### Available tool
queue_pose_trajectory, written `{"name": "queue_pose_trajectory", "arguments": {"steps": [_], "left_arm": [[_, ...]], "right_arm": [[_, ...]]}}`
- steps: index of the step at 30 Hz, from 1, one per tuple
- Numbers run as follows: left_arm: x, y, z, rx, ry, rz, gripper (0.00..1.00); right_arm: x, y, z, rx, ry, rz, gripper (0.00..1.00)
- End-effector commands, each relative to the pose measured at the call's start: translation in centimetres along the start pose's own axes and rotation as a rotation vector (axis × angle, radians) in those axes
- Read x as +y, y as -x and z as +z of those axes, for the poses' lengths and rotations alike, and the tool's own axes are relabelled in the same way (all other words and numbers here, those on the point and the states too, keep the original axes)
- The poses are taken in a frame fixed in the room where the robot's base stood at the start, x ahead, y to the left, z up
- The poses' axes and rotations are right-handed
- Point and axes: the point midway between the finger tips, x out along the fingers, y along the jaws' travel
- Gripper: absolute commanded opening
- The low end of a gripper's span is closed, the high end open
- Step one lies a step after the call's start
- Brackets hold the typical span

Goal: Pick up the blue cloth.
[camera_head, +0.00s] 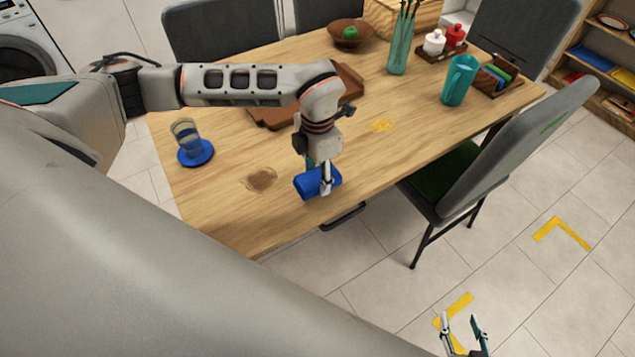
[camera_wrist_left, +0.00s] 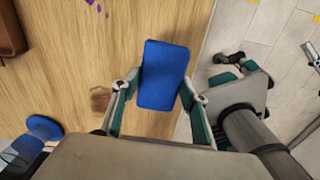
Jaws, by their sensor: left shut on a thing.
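The blue cloth (camera_head: 309,183) is a folded, roughly rectangular pad near the front edge of the wooden table (camera_head: 225,215). My left gripper (camera_head: 320,180) comes down over it and is shut on it. In the left wrist view the cloth (camera_wrist_left: 163,75) lies between the two fingers of my left gripper (camera_wrist_left: 158,92). I cannot tell whether the cloth still touches the table. My right gripper (camera_head: 463,325) is low at the bottom right, over the floor, with its fingers apart and nothing between them.
A brown tray (camera_head: 272,117) lies partly behind my left arm. A brown stain (camera_head: 262,179) and yellow stain (camera_head: 381,125) mark the table. A teal pitcher (camera_head: 459,80) and vase (camera_head: 400,48) stand farther back. A chair (camera_head: 500,150) is at the right.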

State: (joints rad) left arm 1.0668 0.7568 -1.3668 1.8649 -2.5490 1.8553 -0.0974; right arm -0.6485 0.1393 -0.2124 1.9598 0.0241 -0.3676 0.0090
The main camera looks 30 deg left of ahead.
Motion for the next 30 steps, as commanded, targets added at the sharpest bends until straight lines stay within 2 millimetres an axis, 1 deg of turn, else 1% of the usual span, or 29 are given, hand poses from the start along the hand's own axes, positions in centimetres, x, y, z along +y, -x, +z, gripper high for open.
{"name": "queue_pose_trajectory", "arguments": {"steps": [1,9,12,15,18,21,25,30], "left_arm": [[0.1,1.5,0.1,-0.006,-0.001,0.004,0.23],[0.1,9.0,0.1,-0.007,0.000,0.005,0.23],[0.1,11.3,0.1,-0.005,0.001,0.004,0.23],[0.1,13.2,0.1,-0.004,-0.001,0.003,0.23],[0.0,14.5,0.1,-0.003,-0.001,0.002,0.23],[0.0,15.3,0.0,-0.002,-0.001,0.002,0.23],[0.0,15.8,0.0,0.000,0.000,0.000,0.23],[0.0,15.9,0.0,0.000,0.000,0.000,0.23]], "right_arm": [[0.0,0.0,0.0,0.000,0.000,0.000,0.40],[0.0,-0.1,0.1,0.002,0.000,0.000,0.40],[0.0,-0.2,0.1,0.003,0.000,0.000,0.40],[0.0,-0.2,0.2,0.003,0.000,0.000,0.40],[0.0,-0.2,0.2,0.003,0.000,0.000,0.40],[0.0,-0.2,0.2,0.003,0.000,0.000,0.40],[0.0,-0.2,0.2,0.003,0.000,0.000,0.40],[0.0,-0.2,0.2,0.002,0.000,0.000,0.40]]}}
